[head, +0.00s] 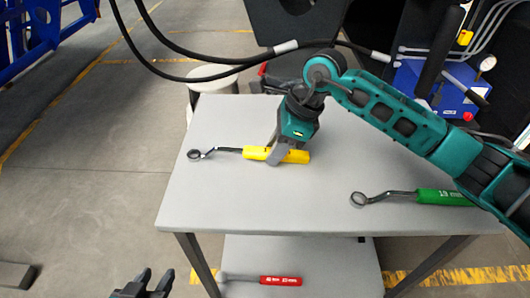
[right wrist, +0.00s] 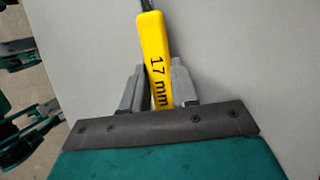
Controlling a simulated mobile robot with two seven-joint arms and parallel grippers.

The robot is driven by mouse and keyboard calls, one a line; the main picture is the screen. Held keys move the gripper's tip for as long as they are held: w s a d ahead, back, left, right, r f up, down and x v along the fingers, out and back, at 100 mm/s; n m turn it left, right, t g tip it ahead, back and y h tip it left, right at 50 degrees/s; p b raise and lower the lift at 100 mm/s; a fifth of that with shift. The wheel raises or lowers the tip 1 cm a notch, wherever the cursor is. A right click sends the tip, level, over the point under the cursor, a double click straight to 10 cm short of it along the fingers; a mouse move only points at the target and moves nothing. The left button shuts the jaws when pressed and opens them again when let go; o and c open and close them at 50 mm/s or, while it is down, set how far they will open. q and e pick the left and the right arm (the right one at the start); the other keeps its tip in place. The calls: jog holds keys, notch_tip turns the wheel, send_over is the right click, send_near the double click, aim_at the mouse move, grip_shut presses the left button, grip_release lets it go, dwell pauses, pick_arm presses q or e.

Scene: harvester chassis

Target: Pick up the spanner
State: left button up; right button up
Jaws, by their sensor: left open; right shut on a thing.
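A spanner with a yellow handle (head: 254,153) and a dark metal ring end lies level at the table top, ring end to the left, in the head view. In the right wrist view its yellow handle (right wrist: 155,45) reads "17 mm". My right gripper (head: 278,156) reaches down from above and is shut on this handle, one finger on each side; the fingers also show in the right wrist view (right wrist: 157,85). I cannot tell whether the spanner touches the table. My left gripper (head: 146,286) is open and empty, low at the bottom edge, in front of the table.
A green-handled spanner (head: 437,197) lies on the right of the grey table (head: 230,205). A red-handled spanner (head: 280,281) lies on the lower shelf (head: 335,262). Black hoses (head: 215,78) hang above the back. A round stool (head: 212,86) stands behind. The table's front left is clear.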

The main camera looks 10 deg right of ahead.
grip_shut()
jog(key=shift+r, duration=0.1)
